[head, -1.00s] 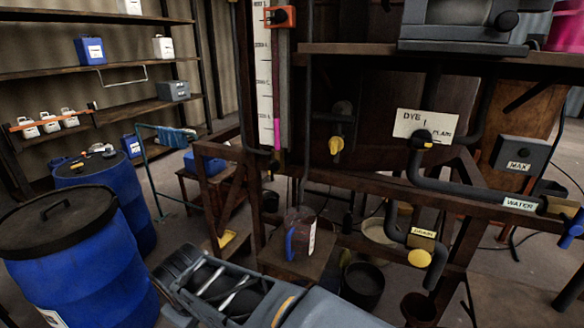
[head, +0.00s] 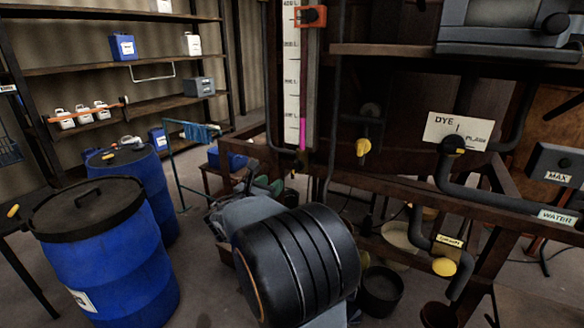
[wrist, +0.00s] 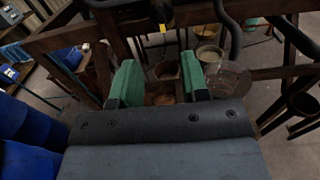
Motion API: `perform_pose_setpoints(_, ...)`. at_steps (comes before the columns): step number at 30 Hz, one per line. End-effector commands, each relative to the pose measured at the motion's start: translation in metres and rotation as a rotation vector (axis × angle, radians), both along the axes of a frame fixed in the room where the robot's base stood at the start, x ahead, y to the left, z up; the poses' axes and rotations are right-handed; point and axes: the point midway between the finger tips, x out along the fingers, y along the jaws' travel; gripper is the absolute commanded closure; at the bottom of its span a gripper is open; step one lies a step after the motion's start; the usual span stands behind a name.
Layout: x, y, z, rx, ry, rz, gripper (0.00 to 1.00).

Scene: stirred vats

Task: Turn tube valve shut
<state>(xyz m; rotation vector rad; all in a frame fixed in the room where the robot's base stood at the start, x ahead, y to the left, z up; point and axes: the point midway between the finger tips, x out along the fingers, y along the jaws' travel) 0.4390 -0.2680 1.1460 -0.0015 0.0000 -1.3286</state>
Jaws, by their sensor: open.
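The clear level tube (head: 303,110) with magenta liquid in its lower part stands upright beside a white scale (head: 291,70). An orange block with a dark knob (head: 311,16) sits near its top. A yellow valve handle (head: 363,147) points down on a pipe right of the tube; whether it is the tube valve I cannot tell. A yellow handle also shows at the top of the wrist view (wrist: 162,28). My gripper (wrist: 160,80) is open and empty, its green fingers apart, below and short of that handle. In the head view my arm hides most of it.
The wooden stand's beam (wrist: 60,36) crosses ahead of my gripper. The DYE valve (head: 452,145) and the yellow DRAIN knob (head: 444,266) are on the right. A dark bucket (head: 380,290) stands on the floor.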

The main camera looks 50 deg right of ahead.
Motion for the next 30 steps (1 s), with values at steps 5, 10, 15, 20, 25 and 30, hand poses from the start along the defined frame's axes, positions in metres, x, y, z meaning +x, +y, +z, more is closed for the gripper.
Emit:
perform_pose_setpoints(5,0.007,-0.032,0.001,-0.002,0.003,-0.005,0.58)
perform_pose_setpoints(10,0.015,-0.064,0.001,0.000,0.001,-0.004,0.58)
perform_pose_setpoints(15,0.022,-0.092,0.001,0.000,0.001,-0.002,0.58)
perform_pose_setpoints(20,0.027,-0.110,0.001,0.000,0.001,-0.001,0.58)
perform_pose_setpoints(25,0.029,-0.120,0.000,0.000,0.000,0.000,0.58)
perform_pose_setpoints(30,0.030,-0.123,0.000,0.001,0.000,0.000,0.58)
